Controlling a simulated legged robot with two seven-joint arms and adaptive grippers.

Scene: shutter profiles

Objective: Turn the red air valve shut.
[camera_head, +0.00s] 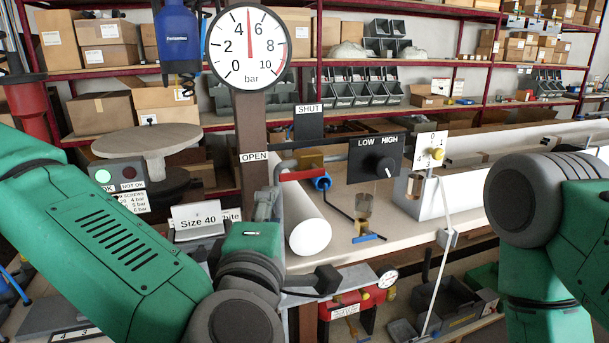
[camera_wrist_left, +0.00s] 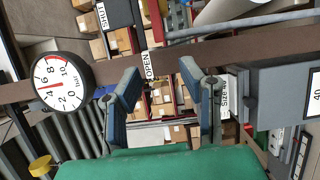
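The red valve handle (camera_head: 303,174) lies roughly level below a brass-coloured body (camera_head: 311,160), right of the post. The OPEN label (camera_head: 254,157) is to its left and the SHUT label (camera_head: 308,109) is above. My left gripper (camera_head: 270,188) is beside the handle's left end in the head view; whether they touch is unclear. In the wrist view its two fingers (camera_wrist_left: 160,92) are apart, with nothing held between them, and the OPEN label shows beyond. The handle cannot be made out clearly there. My right gripper is out of view; only its arm shows.
The pressure gauge (camera_head: 248,48) reads about 5 bar. The OK lamp (camera_head: 103,176) is green. A Size 40 sign (camera_head: 198,219) stands left of my gripper.

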